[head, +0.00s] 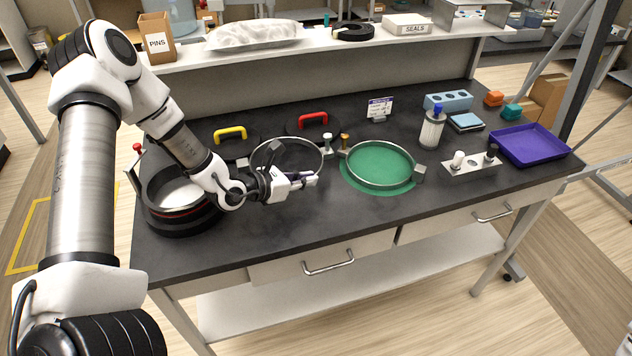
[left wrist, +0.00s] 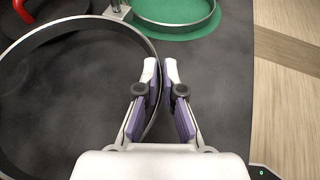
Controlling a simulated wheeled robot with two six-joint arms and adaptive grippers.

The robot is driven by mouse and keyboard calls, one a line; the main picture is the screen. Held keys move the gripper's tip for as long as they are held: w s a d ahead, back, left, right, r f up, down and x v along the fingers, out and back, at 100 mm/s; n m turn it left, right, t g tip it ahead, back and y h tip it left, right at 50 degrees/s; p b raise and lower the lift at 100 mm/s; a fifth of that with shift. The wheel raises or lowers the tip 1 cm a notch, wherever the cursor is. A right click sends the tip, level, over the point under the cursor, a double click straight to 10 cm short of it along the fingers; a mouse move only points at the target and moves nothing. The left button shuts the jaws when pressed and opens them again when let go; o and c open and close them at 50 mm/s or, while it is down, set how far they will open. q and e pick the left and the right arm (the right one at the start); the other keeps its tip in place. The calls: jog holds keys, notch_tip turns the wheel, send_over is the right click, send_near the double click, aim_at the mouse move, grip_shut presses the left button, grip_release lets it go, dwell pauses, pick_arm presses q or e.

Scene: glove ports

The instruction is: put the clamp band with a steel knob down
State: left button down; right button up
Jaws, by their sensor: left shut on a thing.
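My left gripper (head: 314,178) is shut on the near right rim of the clamp band with a steel knob (head: 322,158). The band is a thin dark grey ring with a steel knob (head: 327,138) on its far right side. In the left wrist view the band (left wrist: 98,22) passes between the two fingers (left wrist: 160,75). I cannot tell whether the band touches the bench or is just above it. A second band (head: 415,165) with a brass-coloured knob (head: 345,140) lies on a round green mat (head: 378,165) to the right.
A round port (head: 180,205) stands at the bench's left. Lids with yellow (head: 230,132) and red (head: 313,119) handles lie behind the held band. A bottle (head: 432,130), knob stand (head: 470,168) and purple tray (head: 530,145) are at the right. The front middle bench is clear.

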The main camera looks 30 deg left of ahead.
aim_at(309, 195)
pick_arm(q)
jog(key=f, duration=0.2)
jog(key=w+f, duration=0.1)
jog(key=f, duration=0.1)
jog(key=shift+w, duration=0.15)
jog(key=shift+w+f, duration=0.2)
jog(key=shift+f, duration=0.15)
jog(key=shift+s+r, duration=0.3)
jog(key=shift+s+f, duration=0.1)
jog(key=shift+f, duration=0.05)
jog(key=shift+f+b, duration=0.15)
jog(key=shift+b, duration=0.15)
jog(key=c, duration=1.3)
grip_release()
